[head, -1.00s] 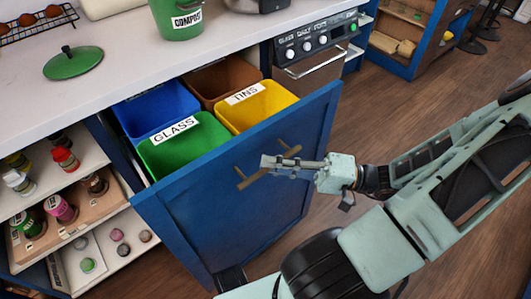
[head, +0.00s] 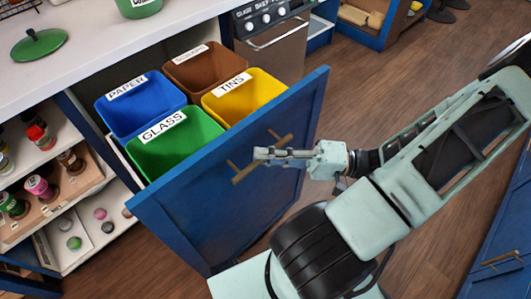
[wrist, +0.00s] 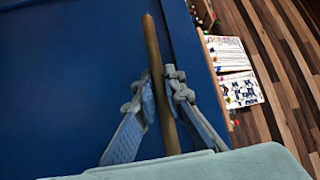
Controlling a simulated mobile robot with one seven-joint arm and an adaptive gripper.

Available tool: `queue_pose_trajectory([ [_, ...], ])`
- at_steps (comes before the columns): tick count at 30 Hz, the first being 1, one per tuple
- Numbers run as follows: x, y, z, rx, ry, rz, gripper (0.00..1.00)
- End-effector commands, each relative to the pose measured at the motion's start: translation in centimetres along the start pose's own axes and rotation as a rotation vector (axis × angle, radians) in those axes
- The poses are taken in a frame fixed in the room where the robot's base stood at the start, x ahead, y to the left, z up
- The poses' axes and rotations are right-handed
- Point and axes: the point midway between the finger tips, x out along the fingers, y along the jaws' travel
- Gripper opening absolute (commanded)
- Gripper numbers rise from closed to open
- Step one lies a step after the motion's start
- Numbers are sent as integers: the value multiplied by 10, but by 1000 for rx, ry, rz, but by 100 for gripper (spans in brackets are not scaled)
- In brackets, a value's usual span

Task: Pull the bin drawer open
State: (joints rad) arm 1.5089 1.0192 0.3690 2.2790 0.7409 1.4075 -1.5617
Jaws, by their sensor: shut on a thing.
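The bin drawer (head: 225,205) has a blue front and stands pulled well out from under the counter in the head view. Its brass bar handle (head: 243,172) runs slantwise across the front. My gripper (head: 262,154) is at the handle, its fingers closed around the bar. In the wrist view my gripper (wrist: 160,95) has one finger on each side of the handle (wrist: 154,55), against the blue front. Inside the drawer are a blue paper bin (head: 125,115), a green glass bin (head: 190,150), a yellow tins bin (head: 262,98) and a brown bin (head: 190,82).
Open shelves with jars (head: 40,188) stand left of the drawer. An oven (head: 280,50) is behind it to the right. The counter (head: 75,70) holds a green lid (head: 39,45). Wooden floor (head: 400,45) is free at the back; another blue cabinet (head: 505,240) is at the right edge.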

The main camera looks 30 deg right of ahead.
Motion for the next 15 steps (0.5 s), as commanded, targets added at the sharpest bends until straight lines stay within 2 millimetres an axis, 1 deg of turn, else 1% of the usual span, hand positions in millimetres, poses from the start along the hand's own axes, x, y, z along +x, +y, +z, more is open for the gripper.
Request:
queue_pose_trajectory([
  [14,-1,0,-1,-1,3,1,0],
  [15,-1,0,-1,-1,3,1,14],
])
